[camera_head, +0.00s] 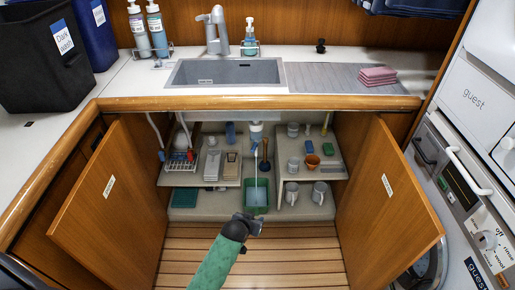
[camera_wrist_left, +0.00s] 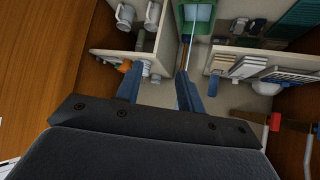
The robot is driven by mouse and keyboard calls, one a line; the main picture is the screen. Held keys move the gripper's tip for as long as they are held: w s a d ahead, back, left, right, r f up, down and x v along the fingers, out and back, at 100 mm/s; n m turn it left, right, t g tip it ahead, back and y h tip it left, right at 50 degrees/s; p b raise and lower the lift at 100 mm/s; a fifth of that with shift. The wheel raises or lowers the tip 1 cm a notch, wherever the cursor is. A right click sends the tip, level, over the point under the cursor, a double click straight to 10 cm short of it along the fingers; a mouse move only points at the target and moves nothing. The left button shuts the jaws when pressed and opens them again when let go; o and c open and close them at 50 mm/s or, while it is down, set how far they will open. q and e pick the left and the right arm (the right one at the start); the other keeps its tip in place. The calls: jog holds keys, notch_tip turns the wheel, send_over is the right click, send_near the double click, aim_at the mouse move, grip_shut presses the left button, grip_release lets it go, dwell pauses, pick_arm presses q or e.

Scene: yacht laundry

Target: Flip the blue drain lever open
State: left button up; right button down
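Under the sink, a white drain fitting with a blue part (camera_head: 256,128) hangs at the top middle of the open cabinet in the head view. The blue part looks like the drain lever, but it is too small to tell its position. A thin pale line runs down from it to a green bin (camera_head: 257,193); the bin also shows in the wrist view (camera_wrist_left: 197,18). My left gripper (camera_head: 254,223) is in front of the cabinet, below and apart from the fitting. Its two bluish fingers (camera_wrist_left: 160,90) are spread with nothing seen between them. My right gripper is not in view.
Cabinet doors stand open at left (camera_head: 105,205) and right (camera_head: 388,200). A left shelf (camera_head: 205,183) holds boxes and a rack. The right shelf unit (camera_head: 335,172) holds cans and an orange pot (camera_head: 312,161), with mugs (camera_head: 291,194) below. Another blue item (camera_head: 230,133) is left of the drain.

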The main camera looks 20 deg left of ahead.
pick_arm(q)
jog(key=w+a+t, duration=0.2)
jog(key=w, duration=0.5)
jog(key=w+a+t, duration=0.2)
jog(key=w+a, duration=0.1)
jog(key=w, duration=0.5)
jog(key=n+t+y, duration=0.1)
jog(key=t, duration=0.3)
send_near(254, 146)
jog(key=shift+w+d+f, duration=0.2)
jog(key=shift+w+f, duration=0.4)
jog(key=shift+w, duration=0.25)
jog(key=shift+w+a+r, duration=0.2)
jog(key=shift+w+r, duration=0.05)
jog(key=shift+w, duration=0.3)
jog(key=shift+w+d, duration=0.15)
jog(key=shift+w, duration=3.55)
jog(key=shift+c, duration=0.9)
grip_shut()
